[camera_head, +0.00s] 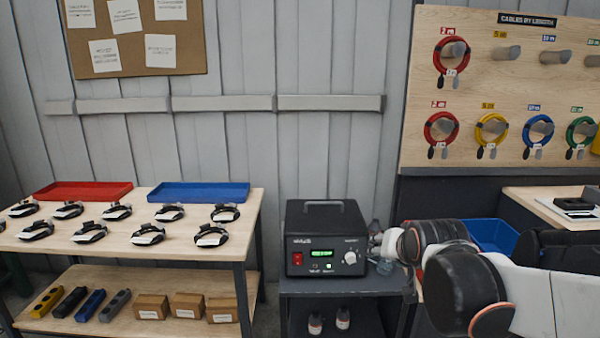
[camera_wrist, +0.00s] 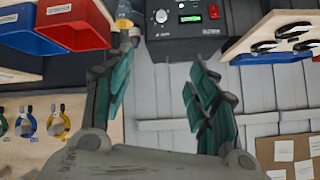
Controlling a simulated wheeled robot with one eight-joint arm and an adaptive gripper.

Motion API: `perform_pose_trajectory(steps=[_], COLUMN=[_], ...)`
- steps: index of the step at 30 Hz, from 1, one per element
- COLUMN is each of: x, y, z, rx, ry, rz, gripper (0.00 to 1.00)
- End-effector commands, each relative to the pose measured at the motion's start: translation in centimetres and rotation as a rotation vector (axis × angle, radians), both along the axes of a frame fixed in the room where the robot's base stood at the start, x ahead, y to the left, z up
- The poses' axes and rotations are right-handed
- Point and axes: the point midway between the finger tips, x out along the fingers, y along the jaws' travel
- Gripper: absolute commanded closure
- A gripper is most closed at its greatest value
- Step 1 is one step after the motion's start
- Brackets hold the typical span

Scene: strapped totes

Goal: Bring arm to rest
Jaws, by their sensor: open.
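My gripper (camera_wrist: 160,62) is open in the wrist view, with its two teal-padded fingers spread apart and nothing between them. The wrist picture is upside down. The black power unit (camera_wrist: 187,18) lies beyond the fingertips there. In the head view my arm reaches in from the right edge, bent and roughly level, and its end is beside the right side of the black power unit (camera_head: 325,240). The fingers are mostly hidden or too small to make out there. I cannot tell whether they touch the unit.
A left table (camera_head: 240,235) bears several strapped black items, a red tray (camera_head: 83,191) and a blue tray (camera_head: 198,192). A dark cart (camera_head: 345,284) carries the unit. A cable board (camera_head: 500,90) and a blue bin (camera_head: 490,233) are at the right.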

Motion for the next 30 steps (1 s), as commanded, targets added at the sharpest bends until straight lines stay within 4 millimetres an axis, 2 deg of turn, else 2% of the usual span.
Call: perform_pose_trajectory(steps=[1,7,12,18,21,24,30], x=[-2.0,-9.3,-15.4,-21.1,-22.8,-23.7,-23.9], y=[0.0,0.0,0.1,0.1,0.1,0.2,0.2], z=[0.2,-0.1,-1.2,-3.0,-3.7,-4.1,-4.2], rx=[-0.015,-0.084,-0.136,-0.185,-0.199,-0.206,-0.209], ry=[0.019,0.103,0.174,0.242,0.262,0.273,0.277], rz=[0.013,0.077,0.135,0.198,0.218,0.228,0.232], gripper=[0.47,0.47,0.47,0.47,0.47,0.47,0.47])
